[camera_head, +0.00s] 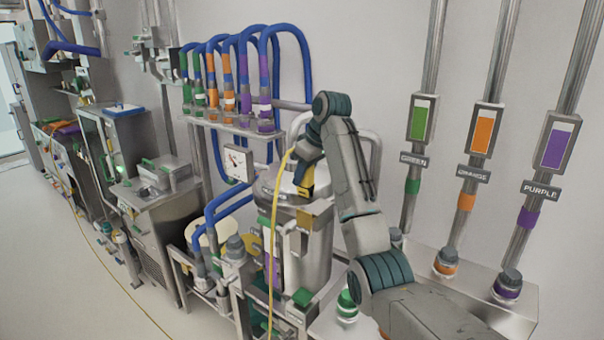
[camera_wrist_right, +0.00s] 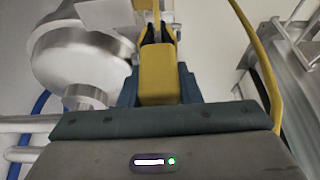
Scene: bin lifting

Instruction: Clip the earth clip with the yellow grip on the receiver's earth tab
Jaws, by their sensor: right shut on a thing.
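The earth clip's yellow grip (camera_head: 307,178) is in my right gripper (camera_head: 303,168), which is shut on it above the receiver (camera_head: 312,250), a steel vessel. In the right wrist view the yellow grip (camera_wrist_right: 158,78) sits between my right fingers (camera_wrist_right: 158,88), with its dark jaws pointing away. A yellow-brown plate (camera_head: 304,216) is on the receiver's upper side, just below the clip. I cannot tell whether the jaws are around the earth tab. My left gripper is not in view.
A yellow cable (camera_head: 272,240) hangs from the clip to the floor. Green, orange and purple marked pipes (camera_head: 468,195) stand at the right. Open floor lies at the left.

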